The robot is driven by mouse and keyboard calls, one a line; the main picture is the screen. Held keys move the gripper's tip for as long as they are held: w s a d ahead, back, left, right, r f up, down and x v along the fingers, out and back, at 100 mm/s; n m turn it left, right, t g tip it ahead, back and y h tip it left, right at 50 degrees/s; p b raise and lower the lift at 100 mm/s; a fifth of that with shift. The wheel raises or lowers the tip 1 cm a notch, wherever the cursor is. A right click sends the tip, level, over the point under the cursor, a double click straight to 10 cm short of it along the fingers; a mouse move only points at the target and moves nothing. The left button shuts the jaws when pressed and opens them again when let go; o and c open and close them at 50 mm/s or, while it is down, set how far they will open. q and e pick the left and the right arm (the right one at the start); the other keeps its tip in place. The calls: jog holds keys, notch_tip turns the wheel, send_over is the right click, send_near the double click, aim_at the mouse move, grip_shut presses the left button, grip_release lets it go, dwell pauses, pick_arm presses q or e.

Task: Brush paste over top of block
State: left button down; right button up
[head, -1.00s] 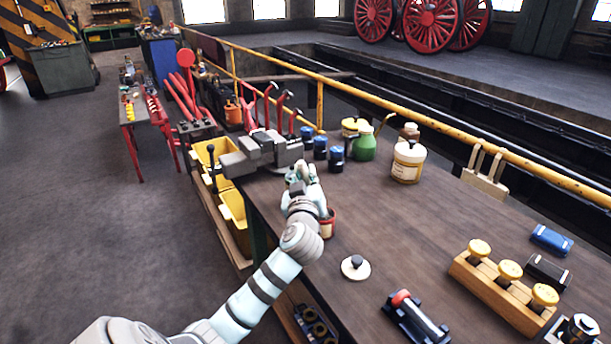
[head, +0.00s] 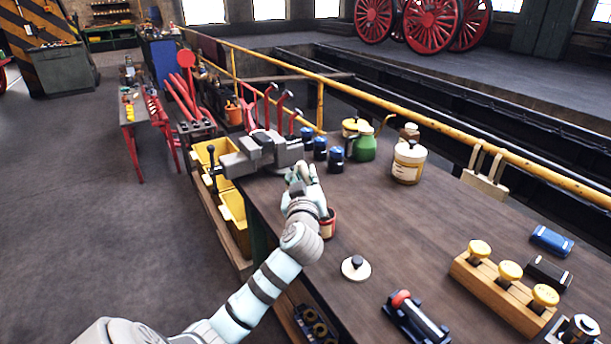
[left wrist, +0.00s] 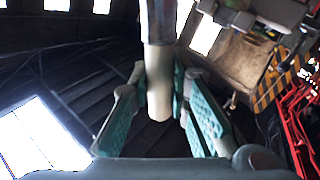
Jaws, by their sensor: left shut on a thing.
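Bristles are not visible. A red tin (head: 329,226), perhaps the paste, stands on the bench, partly hidden behind my left wrist. I cannot clearly pick out the block; it may be in or behind the vise jaws. My right gripper is not in view.
A round lid with a dark knob (head: 356,268) lies nearer on the bench. Dark blue jars (head: 337,158), a green oil can (head: 364,145) and a cream tin (head: 408,162) stand behind. A wooden rack (head: 498,291) stands right. The bench middle is clear.

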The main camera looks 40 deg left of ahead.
pick_arm(q)
notch_tip(320, 180, up, 7)
jog(key=p, duration=0.5)
jog(key=shift+w, duration=0.1)
dwell(0.4)
